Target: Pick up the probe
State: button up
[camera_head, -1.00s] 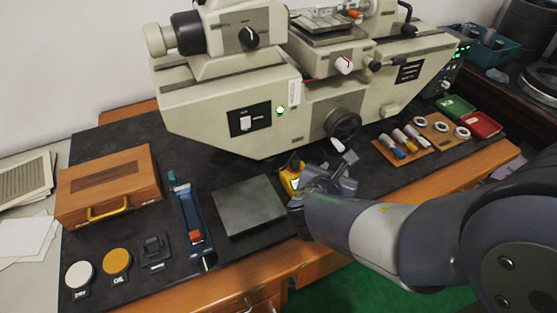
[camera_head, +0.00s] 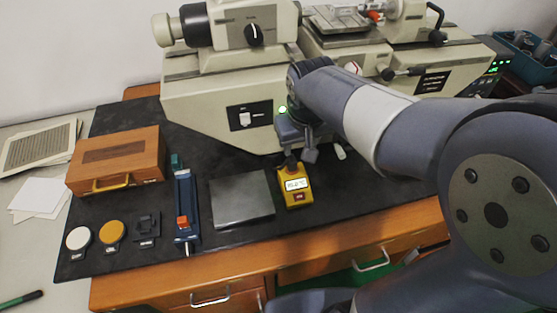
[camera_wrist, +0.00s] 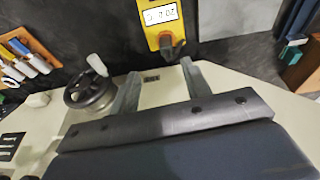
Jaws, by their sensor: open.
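The probe appears to be the yellow handheld unit (camera_head: 297,196) with a lit display and a dark top end. It lies on the black mat, just right of the grey plate, in the head view. In the wrist view the yellow unit (camera_wrist: 156,31) is at the top middle, its dark end pointing toward my gripper. My gripper (camera_head: 300,147) is behind the unit's dark end in the head view. In the wrist view my gripper (camera_wrist: 160,69) has its two fingers spread, with nothing between them. The unit's far end is cut off in that view.
The large beige machine (camera_head: 205,105) stands close behind my gripper; its handwheel (camera_wrist: 90,92) shows in the wrist view. The grey plate (camera_head: 241,199), a blue tool (camera_head: 187,208) and a wooden box (camera_head: 117,160) lie to the left. The mat (camera_head: 365,185) right of the unit is clear.

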aim_at(293, 162)
jog(key=shift+m, duration=0.4)
jog(key=x, duration=0.7)
jog(key=a+x, duration=0.1)
jog(key=x, duration=0.2)
jog(key=shift+w+f+p, duration=0.1)
jog(key=shift+w+p, duration=0.1)
jog(key=shift+p, duration=0.1)
grip_shut()
